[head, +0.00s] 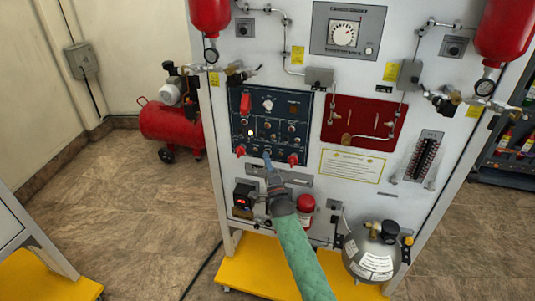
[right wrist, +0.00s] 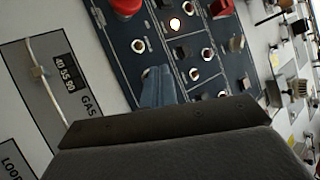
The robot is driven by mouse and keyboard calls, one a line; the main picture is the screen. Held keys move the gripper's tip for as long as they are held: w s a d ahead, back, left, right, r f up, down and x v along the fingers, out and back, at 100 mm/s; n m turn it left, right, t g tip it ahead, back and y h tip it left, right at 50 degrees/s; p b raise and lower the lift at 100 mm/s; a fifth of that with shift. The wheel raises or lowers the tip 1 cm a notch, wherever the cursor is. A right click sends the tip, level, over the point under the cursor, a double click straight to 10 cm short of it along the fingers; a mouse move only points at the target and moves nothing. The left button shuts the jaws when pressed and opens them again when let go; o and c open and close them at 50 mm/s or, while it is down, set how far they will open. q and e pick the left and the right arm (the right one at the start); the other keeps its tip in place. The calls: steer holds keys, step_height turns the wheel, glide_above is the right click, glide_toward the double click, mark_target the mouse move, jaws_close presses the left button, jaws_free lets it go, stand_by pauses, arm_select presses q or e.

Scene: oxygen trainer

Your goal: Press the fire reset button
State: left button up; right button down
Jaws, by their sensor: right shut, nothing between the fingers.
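The dark blue control panel (head: 270,122) is on the white trainer board, with several round buttons, red covers and one lit lamp (head: 250,133). Labels are too small to read, so I cannot tell which button is the fire reset button. My right gripper (head: 267,156) is shut and empty, its tip at the panel's lower middle edge. In the right wrist view the blue-grey fingers (right wrist: 158,86) overlap the panel (right wrist: 150,66), beside a silver-rimmed button (right wrist: 195,75). The fingers hide what lies behind them, and contact cannot be told. My left gripper is out of view.
Red guard knobs (head: 240,150) flank the panel's lower edge. A red-backed pipe panel (head: 362,120) is to its right. Below are a small black box with a red display (head: 244,196) and a grey cylinder (head: 372,250). A red compressor (head: 170,125) stands left on open floor.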

steer(key=shift+w+d, duration=0.1)
steer(key=shift+w, duration=0.25)
stand_by(0.7)
steer(key=shift+s, duration=0.1)
steer(key=shift+s+a, duration=0.2)
steer(key=shift+s, duration=0.45)
steer(key=shift+s, duration=0.1)
steer(key=s, duration=0.1)
steer(key=s+a+p, duration=0.1)
steer(key=s, duration=0.2)
steer(key=shift+s+a, duration=0.3)
stand_by(0.4)
stand_by(0.5)
